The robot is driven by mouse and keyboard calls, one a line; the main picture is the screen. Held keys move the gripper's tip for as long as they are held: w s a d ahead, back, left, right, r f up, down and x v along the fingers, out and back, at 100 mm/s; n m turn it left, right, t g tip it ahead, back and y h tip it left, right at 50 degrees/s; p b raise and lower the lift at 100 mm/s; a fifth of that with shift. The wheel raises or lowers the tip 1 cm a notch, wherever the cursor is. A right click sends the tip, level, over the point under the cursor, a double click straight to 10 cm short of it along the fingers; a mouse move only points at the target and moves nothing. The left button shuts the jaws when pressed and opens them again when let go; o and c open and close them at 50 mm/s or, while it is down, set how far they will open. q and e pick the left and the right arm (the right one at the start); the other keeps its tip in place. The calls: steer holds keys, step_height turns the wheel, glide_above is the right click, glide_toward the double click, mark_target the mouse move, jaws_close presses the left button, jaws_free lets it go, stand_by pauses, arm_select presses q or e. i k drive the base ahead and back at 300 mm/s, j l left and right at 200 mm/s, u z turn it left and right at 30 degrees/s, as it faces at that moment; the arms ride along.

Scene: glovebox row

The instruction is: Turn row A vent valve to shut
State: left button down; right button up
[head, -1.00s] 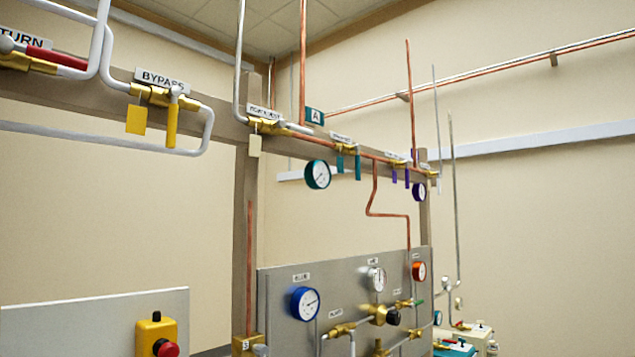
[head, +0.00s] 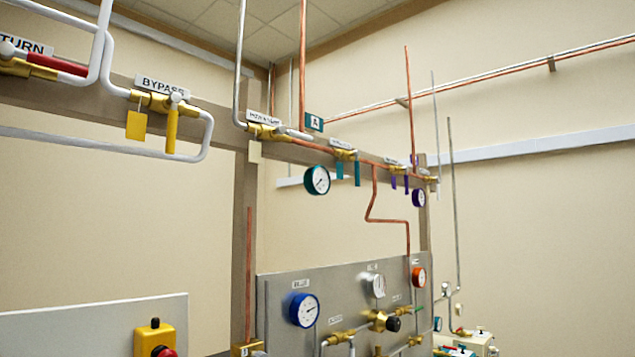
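A brass valve (head: 262,131) sits on the overhead rail at the post, under a white label (head: 264,117) that is too blurred to read surely. A pale lever (head: 298,134) seems to lie along the pipe to its right, and a cream tag (head: 254,152) hangs below. A teal plate (head: 314,122) marked A is just right of it. Farther right on the same pipe are a brass valve with teal tags (head: 345,154) and one with purple tags (head: 396,168). I cannot tell surely which is the row A vent valve. Neither gripper is in view.
A yellow-handled bypass valve (head: 158,103) and a red-handled valve (head: 30,68) are on the left. Below are a grey panel (head: 280,285) with gauges and brass valves, and a yellow box (head: 153,336) with a red button. Vertical copper pipes rise near the post.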

mark_target(280, 130)
steer(key=i+l+u, duration=0.1)
steer(key=u, duration=0.4)
steer(key=l+u, duration=0.25)
steer(key=u, duration=0.25)
steer(key=i+l+u, duration=0.1)
steer(key=l+u, duration=0.15)
steer(key=u, duration=0.25)
steer(key=l+u, duration=0.25)
steer(key=u, duration=0.25)
steer(key=l+u, duration=0.2)
steer(key=u, duration=0.3)
steer(key=k+j, duration=0.05)
